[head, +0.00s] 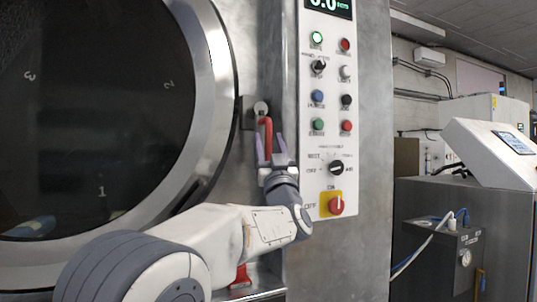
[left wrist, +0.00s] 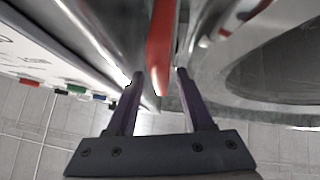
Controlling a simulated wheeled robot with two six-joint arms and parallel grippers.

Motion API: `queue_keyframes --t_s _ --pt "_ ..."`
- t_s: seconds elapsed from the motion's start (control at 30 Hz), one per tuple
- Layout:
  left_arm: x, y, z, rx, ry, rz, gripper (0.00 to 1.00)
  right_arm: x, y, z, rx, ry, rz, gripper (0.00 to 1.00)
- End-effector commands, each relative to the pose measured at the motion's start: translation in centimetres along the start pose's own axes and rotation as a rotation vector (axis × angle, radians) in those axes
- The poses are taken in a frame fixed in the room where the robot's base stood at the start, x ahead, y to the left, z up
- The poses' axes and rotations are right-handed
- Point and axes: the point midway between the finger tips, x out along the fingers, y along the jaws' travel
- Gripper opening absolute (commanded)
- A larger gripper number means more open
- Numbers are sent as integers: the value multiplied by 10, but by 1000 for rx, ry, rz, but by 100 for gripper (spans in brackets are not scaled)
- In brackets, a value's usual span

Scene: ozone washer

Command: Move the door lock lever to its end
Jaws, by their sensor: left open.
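The door lock lever is a red handle (head: 267,136) on a round metal pivot, beside the washer's round door (head: 215,60) in the head view. It hangs down from the pivot. My left gripper (head: 270,150) is open, with its two purple fingers on either side of the lever's lower part. In the left wrist view the red lever (left wrist: 160,55) reaches down between the spread fingers of my left gripper (left wrist: 158,80). I cannot tell whether either finger touches it. My right gripper is not in view.
The control panel (head: 328,110), with several buttons, knobs and a red switch (head: 336,205) on a yellow plate, is just right of the lever. The door's metal rim is close on the left. A grey cabinet (head: 500,215) stands farther right.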

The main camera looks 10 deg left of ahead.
Motion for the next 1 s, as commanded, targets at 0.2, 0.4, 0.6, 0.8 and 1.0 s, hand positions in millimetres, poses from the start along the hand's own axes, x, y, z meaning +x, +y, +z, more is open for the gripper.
queue_keyframes --t_s 0.2,0.4,0.6,0.8,1.0 --pt "-41 0 0 -2 -1 3 52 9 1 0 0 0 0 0" --pt "-78 0 -2 -2 2 2 52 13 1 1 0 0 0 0" --pt "-96 -1 -2 -2 3 -1 52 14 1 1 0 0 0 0" --pt "-98 -2 -3 -1 4 -2 52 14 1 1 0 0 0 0" --pt "-98 -2 -3 -1 4 -2 52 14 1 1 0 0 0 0"
